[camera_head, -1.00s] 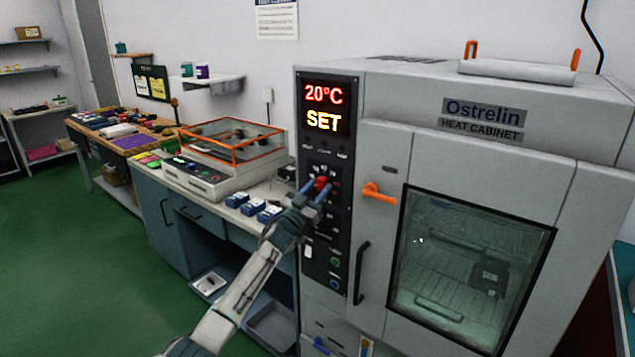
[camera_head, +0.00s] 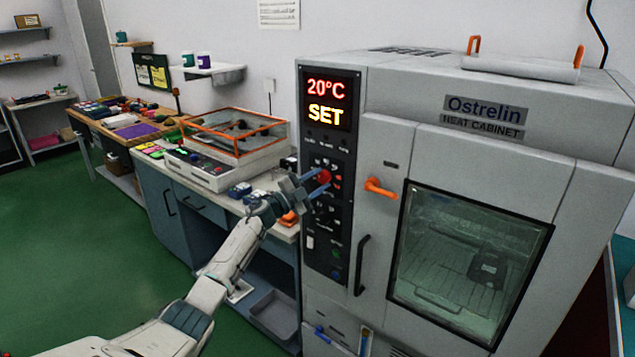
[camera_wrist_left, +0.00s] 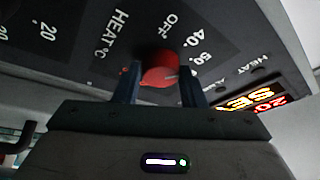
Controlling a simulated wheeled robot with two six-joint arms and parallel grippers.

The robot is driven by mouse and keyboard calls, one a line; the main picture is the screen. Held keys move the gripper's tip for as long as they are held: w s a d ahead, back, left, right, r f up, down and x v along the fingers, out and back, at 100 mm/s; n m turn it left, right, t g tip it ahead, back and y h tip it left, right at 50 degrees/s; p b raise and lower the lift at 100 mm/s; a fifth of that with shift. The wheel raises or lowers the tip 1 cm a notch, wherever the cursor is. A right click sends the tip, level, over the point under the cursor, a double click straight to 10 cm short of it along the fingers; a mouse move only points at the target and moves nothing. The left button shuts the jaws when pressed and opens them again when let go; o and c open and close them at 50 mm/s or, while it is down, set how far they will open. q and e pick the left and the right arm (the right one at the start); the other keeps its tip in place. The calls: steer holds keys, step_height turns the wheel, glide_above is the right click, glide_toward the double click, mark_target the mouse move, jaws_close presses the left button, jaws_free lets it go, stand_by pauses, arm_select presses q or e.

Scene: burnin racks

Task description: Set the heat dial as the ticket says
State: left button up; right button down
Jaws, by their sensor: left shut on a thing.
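The grey heat cabinet (camera_head: 580,200) stands at the right. Its black control panel (camera_head: 312,262) carries a display (camera_head: 326,101) reading "20°C" and "SET". The red heat dial (camera_head: 324,176) is on this panel below the display. My left gripper (camera_head: 318,184) is shut on the dial, coming from the left. In the left wrist view the red dial (camera_wrist_left: 160,68) sits between my two fingers, with "OFF", "40", "50" and "HEAT °C" printed around it. I cannot tell which mark the dial points to. I cannot make out any readable ticket. My right gripper is not in view.
An orange door handle (camera_head: 381,188) juts out just right of the dial, above the black door pull (camera_head: 361,265). A bench with an orange-edged clear case (camera_head: 235,135) stands left of the cabinet. A dark board with yellow cards (camera_head: 152,72) is behind. Green floor is clear at left.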

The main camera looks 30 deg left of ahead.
arm_select(q)
steer(key=shift+m+g, duration=0.5)
steer(key=shift+m, duration=0.6)
steer(key=o, duration=1)
steer(key=b+v, duration=0.3)
steer(key=v, duration=0.7)
steer(key=shift+s+a+f+b, duration=0.15)
steer(key=shift+s+a+b, duration=0.1)
steer(key=shift+s+b, duration=0.05)
